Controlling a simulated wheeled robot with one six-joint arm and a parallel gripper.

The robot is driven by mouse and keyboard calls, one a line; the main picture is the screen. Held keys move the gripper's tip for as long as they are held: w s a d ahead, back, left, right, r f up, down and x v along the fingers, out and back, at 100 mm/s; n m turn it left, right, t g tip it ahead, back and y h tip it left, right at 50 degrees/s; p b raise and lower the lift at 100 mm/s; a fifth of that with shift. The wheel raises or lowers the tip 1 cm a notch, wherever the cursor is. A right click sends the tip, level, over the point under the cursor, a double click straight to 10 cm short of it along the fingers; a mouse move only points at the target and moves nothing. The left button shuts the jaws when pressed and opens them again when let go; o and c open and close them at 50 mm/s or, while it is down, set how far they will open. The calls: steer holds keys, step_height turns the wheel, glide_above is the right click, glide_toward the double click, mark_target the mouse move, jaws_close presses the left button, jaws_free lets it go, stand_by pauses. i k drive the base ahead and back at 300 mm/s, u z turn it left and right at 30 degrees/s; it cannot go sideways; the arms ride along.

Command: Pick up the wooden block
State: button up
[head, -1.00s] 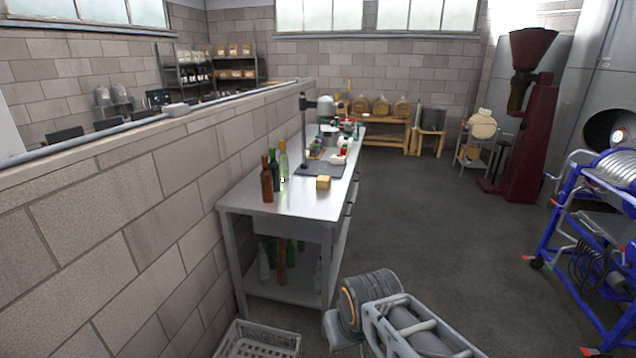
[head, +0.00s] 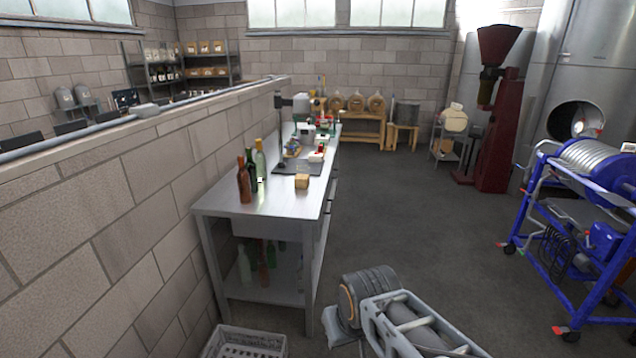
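The wooden block (head: 302,181) is a small light-brown cube. It sits on the steel table (head: 272,208) near its right edge, in front of a dark mat or base plate. Nothing touches it from my side. My arm shows at the bottom of the head view, well in front of and below the table top. My gripper's fingers are not visible in this view.
Several bottles (head: 244,182) stand left of the block. A dark stand (head: 280,130) rises behind it. A brick wall (head: 120,230) runs along the left. A crate (head: 245,342) lies on the floor. A blue wheeled machine (head: 585,230) stands right. The middle floor is clear.

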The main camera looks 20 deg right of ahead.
mark_target(301, 181)
steer(key=z, duration=0.9)
steer(key=i, duration=3.55)
steer(key=u, duration=4.3)
